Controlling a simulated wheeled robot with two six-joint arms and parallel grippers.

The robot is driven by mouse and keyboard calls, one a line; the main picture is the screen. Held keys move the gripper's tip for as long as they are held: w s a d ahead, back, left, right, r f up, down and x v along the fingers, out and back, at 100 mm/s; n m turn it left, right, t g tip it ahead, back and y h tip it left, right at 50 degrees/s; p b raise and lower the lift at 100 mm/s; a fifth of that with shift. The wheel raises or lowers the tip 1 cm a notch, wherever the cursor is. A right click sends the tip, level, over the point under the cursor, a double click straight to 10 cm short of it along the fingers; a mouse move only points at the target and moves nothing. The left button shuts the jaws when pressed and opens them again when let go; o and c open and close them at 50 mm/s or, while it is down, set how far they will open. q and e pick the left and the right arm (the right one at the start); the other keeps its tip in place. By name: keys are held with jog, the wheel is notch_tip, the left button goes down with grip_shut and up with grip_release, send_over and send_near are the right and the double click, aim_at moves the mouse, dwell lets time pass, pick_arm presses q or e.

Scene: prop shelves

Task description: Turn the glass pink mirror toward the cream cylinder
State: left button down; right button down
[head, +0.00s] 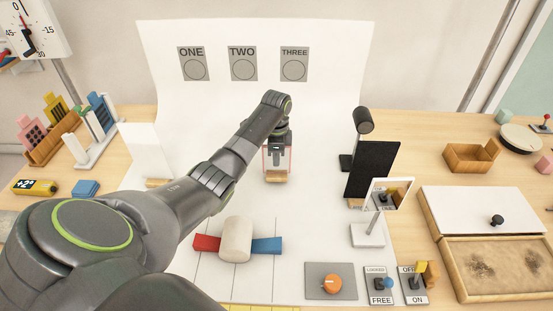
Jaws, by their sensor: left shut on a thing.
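The glass pink mirror (277,166) is an upright clear pane with thin pinkish edges on a small wooden base. It stands on the white sheet near the middle of the head view. My left gripper (279,150) comes down over it from above and is shut on its upper part, hiding some of the pane. The cream cylinder (237,239) stands nearer to me and a little to the left, between a red block (207,243) and a blue block (267,245). The exact facing of the pane is hard to tell. My right gripper is not in view.
A white-framed mirror (390,193) on a white stand, a black panel (372,168) and a black lamp (363,121) stand to the right. An orange knob (332,284) is in front. The sheet between pane and cylinder looks clear.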

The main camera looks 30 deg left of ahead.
pick_arm(q)
jog(key=n+p, duration=0.2)
jog(key=shift+r+n+p, duration=0.3)
jog(key=shift+r, duration=0.05)
jog(key=shift+n+p, duration=0.3)
jog(key=shift+p, duration=0.05)
jog(key=shift+f+n, duration=0.2)
jog(key=shift+n, duration=0.1)
jog(key=shift+f+b, duration=0.35)
jog(key=shift+f, duration=0.5)
jog(key=shift+f, duration=0.15)
jog(key=c, duration=1.5)
grip_release()
